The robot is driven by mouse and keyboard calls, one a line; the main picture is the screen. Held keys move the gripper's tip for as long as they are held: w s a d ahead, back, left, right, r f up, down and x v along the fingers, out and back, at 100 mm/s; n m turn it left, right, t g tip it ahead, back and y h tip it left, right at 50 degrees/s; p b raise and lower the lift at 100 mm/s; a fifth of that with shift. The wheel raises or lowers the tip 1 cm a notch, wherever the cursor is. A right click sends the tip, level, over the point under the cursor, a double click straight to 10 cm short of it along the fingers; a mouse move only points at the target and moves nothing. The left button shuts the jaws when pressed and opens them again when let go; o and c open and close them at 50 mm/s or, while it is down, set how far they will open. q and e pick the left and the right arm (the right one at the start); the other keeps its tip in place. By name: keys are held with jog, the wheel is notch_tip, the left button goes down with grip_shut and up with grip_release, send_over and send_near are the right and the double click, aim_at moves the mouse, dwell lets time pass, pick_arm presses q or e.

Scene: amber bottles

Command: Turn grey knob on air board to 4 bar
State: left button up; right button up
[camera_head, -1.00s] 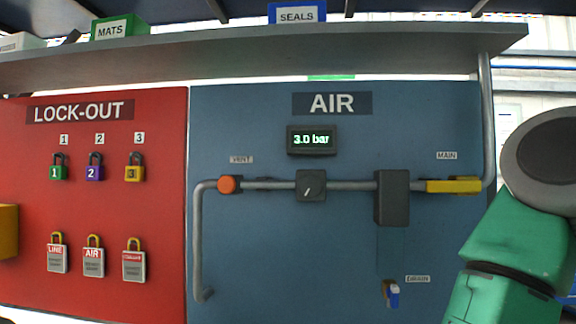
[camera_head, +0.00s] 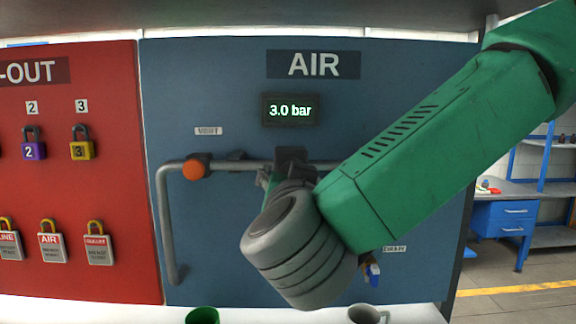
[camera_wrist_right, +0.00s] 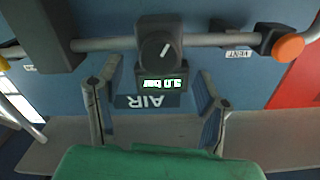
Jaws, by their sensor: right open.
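The blue air board (camera_head: 215,85) carries a small display (camera_head: 290,110) that reads 3.0 bar. No contact with the knob shows. My left gripper is not in view.
An orange vent knob (camera_head: 197,169) is on the pipe (camera_head: 165,230) left of my wrist. A red lock-out board (camera_head: 110,190) with padlocks and tags is further left. A green cup (camera_head: 202,315) and a grey mug (camera_head: 367,314) stand below. A shelf overhangs the board.

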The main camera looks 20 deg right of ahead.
jog(key=p+x, duration=0.1)
jog(key=x, duration=0.4)
jog(key=shift+w+d, duration=0.15)
jog(key=shift+d, duration=0.05)
jog(key=shift+w+a, duration=0.1)
jog(key=c, duration=1.2)
